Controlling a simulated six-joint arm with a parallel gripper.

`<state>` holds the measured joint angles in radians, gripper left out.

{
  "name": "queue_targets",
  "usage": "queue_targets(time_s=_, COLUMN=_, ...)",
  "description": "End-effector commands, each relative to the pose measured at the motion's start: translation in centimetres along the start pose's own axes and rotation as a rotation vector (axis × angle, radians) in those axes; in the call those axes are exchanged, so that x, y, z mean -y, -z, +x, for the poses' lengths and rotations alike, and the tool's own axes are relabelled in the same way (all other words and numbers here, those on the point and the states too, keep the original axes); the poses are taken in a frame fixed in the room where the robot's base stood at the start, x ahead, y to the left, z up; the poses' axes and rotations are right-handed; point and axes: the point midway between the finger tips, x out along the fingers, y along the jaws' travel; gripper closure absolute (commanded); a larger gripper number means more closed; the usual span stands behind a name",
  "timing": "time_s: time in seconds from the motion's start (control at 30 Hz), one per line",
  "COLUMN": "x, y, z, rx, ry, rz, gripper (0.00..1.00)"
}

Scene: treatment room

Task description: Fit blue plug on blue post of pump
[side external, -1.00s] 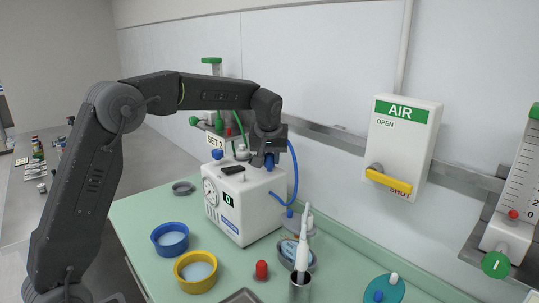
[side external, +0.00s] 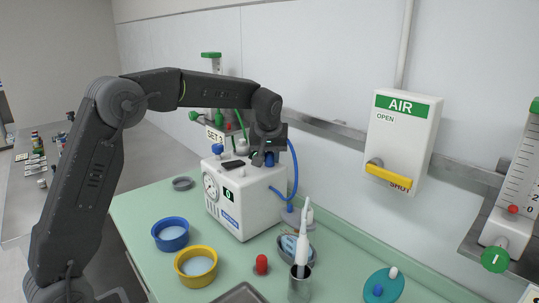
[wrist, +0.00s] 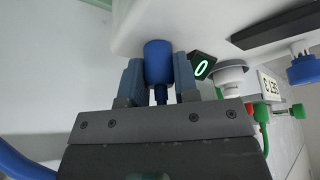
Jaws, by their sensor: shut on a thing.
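My gripper (side external: 266,160) is over the top right of the white pump (side external: 240,205), pointing down. Its fingers are closed around the blue plug (wrist: 158,62), a cylinder that also shows in part in the side view (side external: 270,157). In the wrist view the plug's far end is close against the white pump housing. I cannot tell whether it is seated on anything, and no blue post shows below it. A blue hose (side external: 295,175) loops down at the right of the gripper to the pump's side.
A blue knob-like piece (side external: 216,149), a black handle (side external: 233,165) and a white knob (wrist: 230,76) are on or near the pump's top. The wall rail (side external: 340,135) runs behind.

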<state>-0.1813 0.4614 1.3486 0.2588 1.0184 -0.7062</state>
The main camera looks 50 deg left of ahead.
Motion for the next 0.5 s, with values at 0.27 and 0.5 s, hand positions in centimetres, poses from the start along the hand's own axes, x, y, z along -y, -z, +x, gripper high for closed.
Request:
queue_targets(time_s=0.27, x=0.0, y=-0.02, z=0.05, rx=0.0, ry=0.0, rz=0.0, gripper=0.65)
queue_targets(time_s=0.5, x=0.0, y=-0.02, z=0.04, rx=0.0, ry=0.0, rz=0.0, gripper=0.42)
